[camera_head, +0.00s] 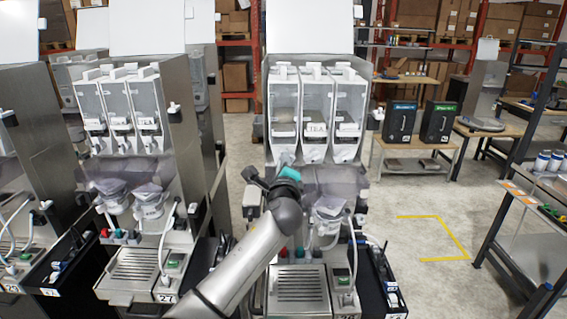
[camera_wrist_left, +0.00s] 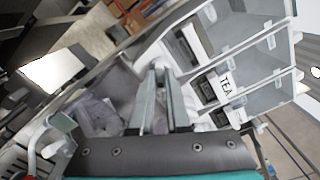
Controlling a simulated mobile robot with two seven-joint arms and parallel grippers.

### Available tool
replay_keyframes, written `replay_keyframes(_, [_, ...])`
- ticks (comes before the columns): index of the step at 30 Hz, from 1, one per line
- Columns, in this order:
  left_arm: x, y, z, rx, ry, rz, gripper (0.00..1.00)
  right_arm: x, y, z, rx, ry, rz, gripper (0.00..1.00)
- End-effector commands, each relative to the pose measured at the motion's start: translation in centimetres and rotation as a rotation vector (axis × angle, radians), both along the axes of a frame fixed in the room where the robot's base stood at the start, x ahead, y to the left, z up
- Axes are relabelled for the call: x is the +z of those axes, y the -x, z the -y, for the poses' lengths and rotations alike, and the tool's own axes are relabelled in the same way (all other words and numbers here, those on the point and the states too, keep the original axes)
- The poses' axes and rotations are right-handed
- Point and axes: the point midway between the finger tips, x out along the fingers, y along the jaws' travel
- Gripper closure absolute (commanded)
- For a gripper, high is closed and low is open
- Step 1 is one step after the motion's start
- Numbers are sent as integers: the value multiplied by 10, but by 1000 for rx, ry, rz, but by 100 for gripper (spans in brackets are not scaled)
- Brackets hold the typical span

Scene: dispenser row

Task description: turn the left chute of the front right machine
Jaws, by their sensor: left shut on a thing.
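The front right machine (camera_head: 298,254) stands in the middle of the head view, with three clear hoppers side by side, the middle one labelled TEA. My left gripper (camera_head: 285,160) reaches up to just below its left hopper (camera_head: 284,112). The left chute there is mostly hidden behind my gripper and wrist. In the left wrist view, the two fingers of my left gripper (camera_wrist_left: 159,72) are close together, their tips at the machine's hopper fronts. They are shut on the left chute, though the grip itself is hard to see. My right gripper is not in view.
Another machine (camera_head: 135,267) with three hoppers stands to the left. Grey funnels (camera_head: 330,208) hang below the hoppers at the right. A black side tray (camera_head: 380,275) is at the machine's right. Open floor (camera_head: 410,215) and a shelf rack (camera_head: 515,225) lie further right.

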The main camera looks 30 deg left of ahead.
Motion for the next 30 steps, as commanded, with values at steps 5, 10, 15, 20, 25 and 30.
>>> replay_keyframes(5, [-1,0,0,0,66,39,100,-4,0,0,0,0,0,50])
replay_keyframes(10, [-2,0,0,0,172,104,100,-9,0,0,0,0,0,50])
replay_keyframes(15, [-2,0,1,0,307,186,100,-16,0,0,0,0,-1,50])
replay_keyframes(20, [-2,0,1,0,436,266,100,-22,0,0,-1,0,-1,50])
replay_keyframes(25, [-2,0,1,0,576,350,100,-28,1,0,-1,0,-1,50])
replay_keyframes(30, [-2,0,1,0,713,436,100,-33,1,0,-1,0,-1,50])
